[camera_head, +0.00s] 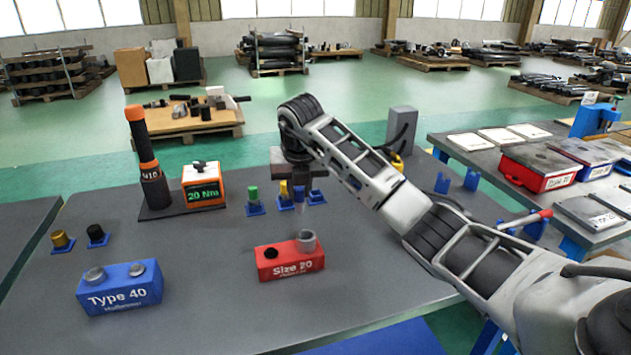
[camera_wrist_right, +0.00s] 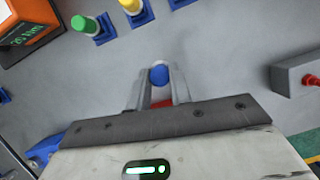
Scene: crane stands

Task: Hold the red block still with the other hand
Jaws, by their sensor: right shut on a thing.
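The red block (camera_head: 290,262) marked "Size 20" lies on the grey table in the head view. It has a dark hole at left and a grey ring-like piece (camera_head: 306,240) at right. My left gripper is not in view.
A blue "Type 40" block (camera_head: 120,288) lies at left. A torque tool (camera_head: 150,175) and an orange display box (camera_head: 203,186) stand behind. Small blue stands with a green piece (camera_head: 254,195) and a yellow piece (camera_head: 284,188) are near my right gripper. The front middle table is clear.

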